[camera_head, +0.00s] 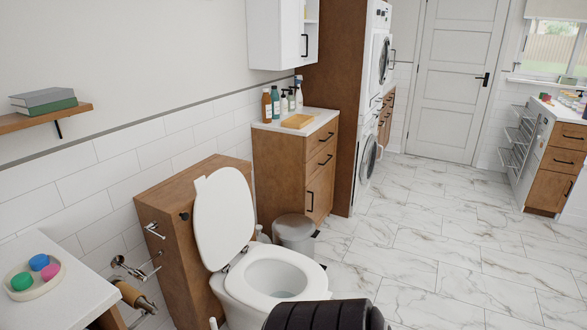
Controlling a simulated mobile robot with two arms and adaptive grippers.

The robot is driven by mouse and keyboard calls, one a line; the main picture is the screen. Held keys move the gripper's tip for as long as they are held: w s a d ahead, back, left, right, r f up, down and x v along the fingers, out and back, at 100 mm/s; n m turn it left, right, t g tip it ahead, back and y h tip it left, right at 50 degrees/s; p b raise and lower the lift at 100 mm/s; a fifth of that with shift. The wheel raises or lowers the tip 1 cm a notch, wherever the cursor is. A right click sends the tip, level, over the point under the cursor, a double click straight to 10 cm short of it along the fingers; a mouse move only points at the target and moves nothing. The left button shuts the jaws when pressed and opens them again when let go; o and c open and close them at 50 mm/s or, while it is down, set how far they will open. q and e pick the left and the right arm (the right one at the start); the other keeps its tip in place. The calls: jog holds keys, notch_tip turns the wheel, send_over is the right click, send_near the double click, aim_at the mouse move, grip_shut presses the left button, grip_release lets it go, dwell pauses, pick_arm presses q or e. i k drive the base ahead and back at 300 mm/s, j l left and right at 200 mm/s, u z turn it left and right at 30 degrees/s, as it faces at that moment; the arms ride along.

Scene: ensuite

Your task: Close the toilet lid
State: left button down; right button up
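The white toilet (272,281) stands at the lower middle, in front of a wooden cistern box (181,215). Its oval lid (224,217) is up, leaning back toward the box. The seat ring lies flat on the bowl, and the open bowl shows inside it. A black rounded part, seemingly mine, shows at the bottom edge and covers the front right of the toilet. Neither gripper's fingers are in view.
A counter (50,290) with a dish of coloured items is at the lower left. A paper roll holder (136,293) sits beside the toilet. A bin (295,232) and wooden cabinet (294,170) stand behind it. Marble floor (440,240) is clear at right.

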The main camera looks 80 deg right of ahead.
aim_at(223, 215)
jog(key=z, duration=1.95)
jog(key=i+l, duration=0.15)
